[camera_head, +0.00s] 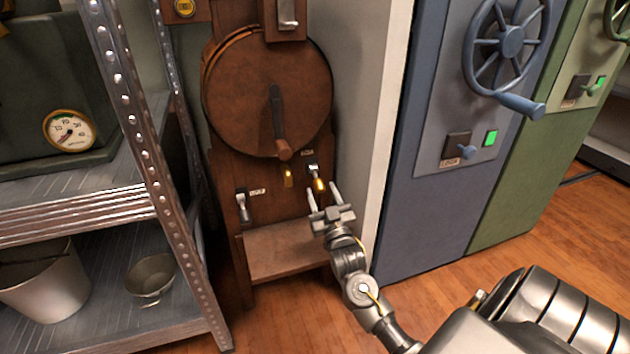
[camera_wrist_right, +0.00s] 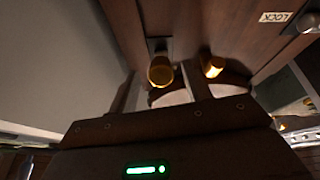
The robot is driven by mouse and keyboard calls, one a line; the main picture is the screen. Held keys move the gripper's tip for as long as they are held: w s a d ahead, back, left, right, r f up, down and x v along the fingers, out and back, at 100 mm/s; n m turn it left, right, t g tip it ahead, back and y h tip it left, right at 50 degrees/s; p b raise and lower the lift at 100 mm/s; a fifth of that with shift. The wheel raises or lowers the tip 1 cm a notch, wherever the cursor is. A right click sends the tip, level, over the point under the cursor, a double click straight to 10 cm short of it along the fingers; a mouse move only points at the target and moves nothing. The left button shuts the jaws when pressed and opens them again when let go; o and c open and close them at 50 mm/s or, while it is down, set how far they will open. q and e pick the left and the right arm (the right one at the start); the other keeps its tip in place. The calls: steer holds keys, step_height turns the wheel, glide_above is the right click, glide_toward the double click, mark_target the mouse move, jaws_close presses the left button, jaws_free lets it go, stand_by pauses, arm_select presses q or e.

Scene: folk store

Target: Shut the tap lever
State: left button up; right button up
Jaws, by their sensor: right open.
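A wooden cabinet (camera_head: 222,179) with a round drum (camera_head: 235,95) carries small fittings low on its front. A small metal lever with a brass-coloured end (camera_head: 320,185) sits at the right, and a short brass spout (camera_head: 288,176) is to its left. I cannot tell for sure which fitting is the tap lever. My right gripper (camera_head: 323,194) is open and empty, its fingertips just below the brass-ended lever. In the right wrist view, a brass end (camera_wrist_right: 160,72) shows near the fingers, with another brass piece (camera_wrist_right: 212,66) beside it. Contact is unclear. My left gripper is out of view.
A metal lever (camera_head: 243,206) with a label is lower left on the cabinet. A wooden ledge (camera_head: 285,250) juts out below. A metal shelf rack (camera_head: 150,140) stands left; a pale wall edge (camera_head: 385,130) and blue cabinet (camera_head: 425,200) stand right.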

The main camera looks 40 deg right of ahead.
mark_target(316, 175)
steer(key=b+x, duration=0.1)
steer(key=x, duration=0.4)
steer(key=shift+w+d+r, duration=0.1)
steer(key=shift+w+r, duration=0.1)
steer(key=shift+w, duration=0.15)
steer(key=shift+c, duration=0.3)
jaws_close()
